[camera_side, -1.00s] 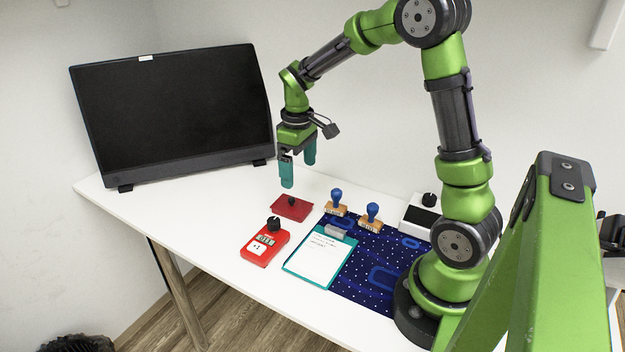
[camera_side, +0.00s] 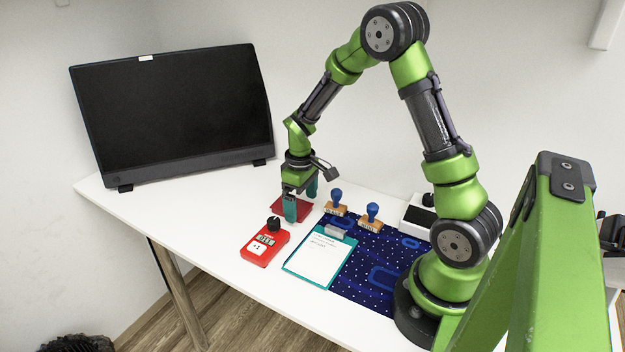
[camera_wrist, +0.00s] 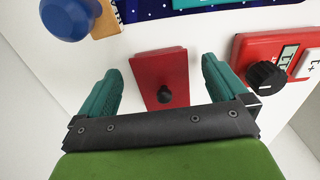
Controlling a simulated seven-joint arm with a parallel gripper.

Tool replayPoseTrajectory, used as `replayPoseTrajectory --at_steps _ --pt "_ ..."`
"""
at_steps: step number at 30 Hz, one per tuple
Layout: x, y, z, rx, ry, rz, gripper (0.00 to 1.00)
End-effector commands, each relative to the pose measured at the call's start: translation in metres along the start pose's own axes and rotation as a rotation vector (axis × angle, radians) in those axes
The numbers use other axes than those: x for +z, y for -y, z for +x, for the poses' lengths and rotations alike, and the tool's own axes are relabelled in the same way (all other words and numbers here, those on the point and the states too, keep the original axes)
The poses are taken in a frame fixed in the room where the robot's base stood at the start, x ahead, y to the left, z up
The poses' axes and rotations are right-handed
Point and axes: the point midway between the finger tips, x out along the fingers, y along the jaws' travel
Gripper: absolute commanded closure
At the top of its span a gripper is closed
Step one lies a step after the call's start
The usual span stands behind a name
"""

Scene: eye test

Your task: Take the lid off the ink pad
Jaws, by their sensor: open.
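The ink pad (camera_side: 279,207) is a flat red box with its red lid on, lying on the white table. In the wrist view the red lid (camera_wrist: 160,70) shows with a small dark knob (camera_wrist: 165,96) on top. My gripper (camera_side: 302,205) is low over the pad in the side view and hides part of it. In the wrist view its teal fingers (camera_wrist: 162,82) are apart, one on each side of the pad, with nothing between them but the lid and knob. Whether they touch the pad cannot be told.
A red counter with a black knob (camera_side: 264,246) stands close in front of the pad. Two blue-handled stamps (camera_side: 372,216), a clipboard (camera_side: 318,262) and a dark blue mat (camera_side: 375,285) lie to the right. A black monitor (camera_side: 175,105) stands behind left. The table's left part is clear.

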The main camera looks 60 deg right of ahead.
Motion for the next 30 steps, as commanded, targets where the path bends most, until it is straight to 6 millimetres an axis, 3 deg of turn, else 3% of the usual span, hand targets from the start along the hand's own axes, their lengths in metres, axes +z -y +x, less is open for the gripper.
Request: replayPoseTrajectory --at_steps 2,13,23,30 --pt "0.0 0.0 0.0 0.0 0.0 0.0 0.03" --pt "0.0 0.0 -0.001 0.0 0.0 0.0 0.59" --pt "-0.001 0.0 -0.004 0.001 -0.002 0.0 0.6" --pt "-0.001 0.0 -0.03 0.002 -0.004 0.001 0.6"
